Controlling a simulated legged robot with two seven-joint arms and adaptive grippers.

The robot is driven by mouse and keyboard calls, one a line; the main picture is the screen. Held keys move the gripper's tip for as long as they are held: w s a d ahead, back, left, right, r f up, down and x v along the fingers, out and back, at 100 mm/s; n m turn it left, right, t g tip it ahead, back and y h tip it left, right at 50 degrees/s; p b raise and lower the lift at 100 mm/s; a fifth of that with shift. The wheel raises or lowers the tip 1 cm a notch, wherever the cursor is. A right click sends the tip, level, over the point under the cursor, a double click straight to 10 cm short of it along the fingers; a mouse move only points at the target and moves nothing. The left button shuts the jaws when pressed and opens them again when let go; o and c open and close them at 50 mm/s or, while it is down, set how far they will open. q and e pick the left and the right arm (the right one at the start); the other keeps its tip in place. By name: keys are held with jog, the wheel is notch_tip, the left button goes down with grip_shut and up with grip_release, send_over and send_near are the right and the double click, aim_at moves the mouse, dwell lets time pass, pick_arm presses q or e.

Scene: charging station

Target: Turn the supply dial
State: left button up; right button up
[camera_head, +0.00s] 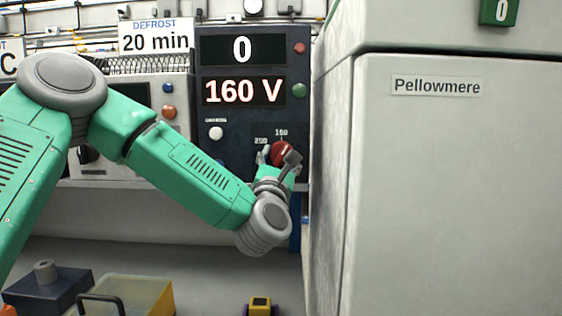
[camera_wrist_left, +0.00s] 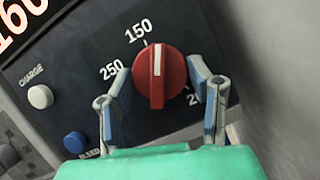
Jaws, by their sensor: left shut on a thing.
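The supply dial is a round red knob (camera_head: 279,150) low on the right of the dark panel. It also shows in the left wrist view as a red dial (camera_wrist_left: 158,83) with a white pointer mark. The mark points up in that view, just right of the 150 label; a 250 label is to the left and a partly hidden label starting with 2 is at lower right. My left gripper (camera_head: 277,163) is at the dial. My right gripper is not seen.
The panel (camera_head: 215,120) shows 0 and 160 V. A white charge button (camera_wrist_left: 40,97) and blue bleed button (camera_wrist_left: 74,142) are left of the dial. A large pale cabinet (camera_head: 450,190) labelled Pellowmere stands close on the right. A yellow box (camera_head: 150,295) is below.

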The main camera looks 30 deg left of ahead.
pick_arm(q)
jog(key=o, duration=1.2)
jog(key=shift+c, duration=0.2)
jog(key=v, duration=1.2)
jog(key=shift+a+f, duration=0.1)
